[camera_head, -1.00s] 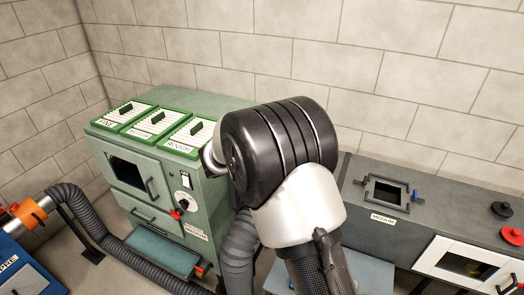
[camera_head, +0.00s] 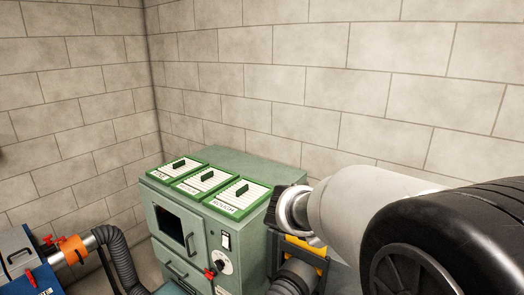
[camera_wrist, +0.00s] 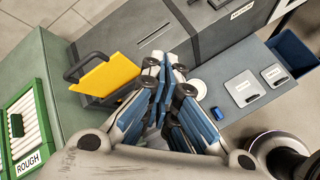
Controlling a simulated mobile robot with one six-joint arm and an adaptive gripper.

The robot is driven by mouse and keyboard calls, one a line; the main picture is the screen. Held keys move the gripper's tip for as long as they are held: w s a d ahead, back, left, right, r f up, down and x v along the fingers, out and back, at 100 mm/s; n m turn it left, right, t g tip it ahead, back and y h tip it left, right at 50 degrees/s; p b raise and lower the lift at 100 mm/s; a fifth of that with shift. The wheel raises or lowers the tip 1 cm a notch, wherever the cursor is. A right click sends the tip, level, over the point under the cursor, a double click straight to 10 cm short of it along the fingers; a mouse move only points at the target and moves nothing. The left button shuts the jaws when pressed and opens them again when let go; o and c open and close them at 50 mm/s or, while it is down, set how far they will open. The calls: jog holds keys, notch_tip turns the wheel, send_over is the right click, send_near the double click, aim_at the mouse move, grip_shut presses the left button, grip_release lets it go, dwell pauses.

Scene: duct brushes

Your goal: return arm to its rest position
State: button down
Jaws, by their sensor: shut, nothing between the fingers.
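My gripper (camera_wrist: 166,72) shows in the wrist view with its blue-and-grey fingers together and nothing between them. The gripper itself cannot be made out there.
The green cabinet (camera_head: 252,163) carries three green-framed panels on top; one reads ROUGH (camera_head: 237,193). A yellow plate (camera_wrist: 108,75) with a dark handle stands beside the gripper. A grey hose (camera_head: 120,262) runs left.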

jog(key=s+d+r+m+g+y+b, duration=0.1)
jog(key=s+d+m, duration=0.1)
jog(key=s+m, duration=0.6)
jog(key=s+a+f+m+y+b, duration=0.1)
jog(key=s+a+m+y, duration=0.1)
jog(key=s, duration=0.5)
jog(key=s+a+f+m+y+b, duration=0.1)
jog(key=s+a+f+m+y, duration=0.1)
jog(key=s+m, duration=0.3)
jog(key=s+a+f+m+y+b, duration=0.1)
jog(key=s+a+f+m+y, duration=0.1)
jog(key=s, duration=0.8)
jog(key=shift+s+a+m+g, duration=0.35)
jog(key=shift+a+m, duration=0.4)
jog(key=shift+m, duration=0.25)
